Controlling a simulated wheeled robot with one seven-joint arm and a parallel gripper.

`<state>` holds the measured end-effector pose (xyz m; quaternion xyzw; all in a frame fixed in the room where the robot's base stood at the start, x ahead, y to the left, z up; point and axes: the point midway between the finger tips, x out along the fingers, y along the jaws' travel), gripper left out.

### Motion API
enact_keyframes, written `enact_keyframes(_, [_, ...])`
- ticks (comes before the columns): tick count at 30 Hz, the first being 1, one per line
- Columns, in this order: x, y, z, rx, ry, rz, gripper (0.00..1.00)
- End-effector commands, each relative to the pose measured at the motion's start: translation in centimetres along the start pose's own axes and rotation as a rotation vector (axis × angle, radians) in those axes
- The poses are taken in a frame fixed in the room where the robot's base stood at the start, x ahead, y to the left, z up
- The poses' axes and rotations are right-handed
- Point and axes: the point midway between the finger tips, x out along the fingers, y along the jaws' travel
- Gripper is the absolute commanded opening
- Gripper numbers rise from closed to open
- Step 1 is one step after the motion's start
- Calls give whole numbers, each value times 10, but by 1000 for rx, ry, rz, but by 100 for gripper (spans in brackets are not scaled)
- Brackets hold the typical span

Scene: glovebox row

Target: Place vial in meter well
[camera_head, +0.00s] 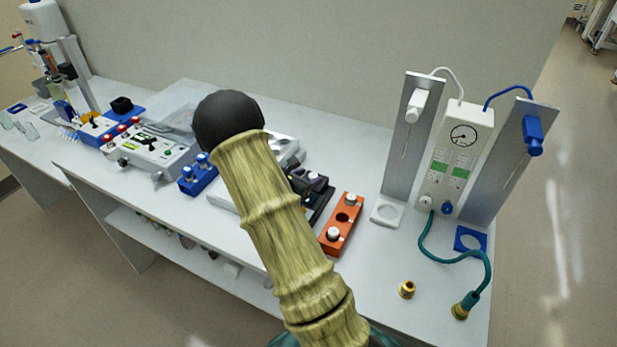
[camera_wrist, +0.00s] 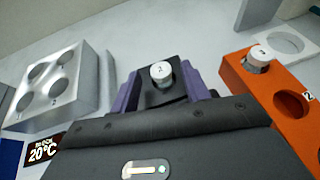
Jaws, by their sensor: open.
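My gripper (camera_wrist: 166,78) shows in the wrist view with its two purple fingers apart, one on each side of a white-capped vial (camera_wrist: 162,72) marked 2. The vial appears upright in a black block (camera_wrist: 152,95), taken to be the meter well; its lower body is hidden and I cannot tell how deep it sits. An orange rack (camera_wrist: 238,73) stands to the right, with a capped vial (camera_wrist: 258,58) and an empty hole marked 2. In the head view the rack (camera_head: 339,238) shows beyond my arm, which covers part of the black block (camera_head: 318,190).
A metal block (camera_wrist: 62,85) with several round wells and a 20 °C label stands left of my gripper. Right of the rack are a white ring holder (camera_head: 386,212), a dial unit (camera_head: 458,150) and a teal hose (camera_head: 460,258). A blue rack (camera_head: 197,178) stands left.

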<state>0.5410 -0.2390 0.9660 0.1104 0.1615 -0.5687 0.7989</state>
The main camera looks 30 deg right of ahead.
Motion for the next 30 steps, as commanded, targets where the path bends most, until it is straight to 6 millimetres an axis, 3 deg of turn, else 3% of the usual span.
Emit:
enact_keyframes(16, [-100,1,-1,0,0,4,46])
enact_keyframes(21, [-111,0,-1,0,0,1,46])
enact_keyframes(30, [-111,0,-1,0,0,0,46])
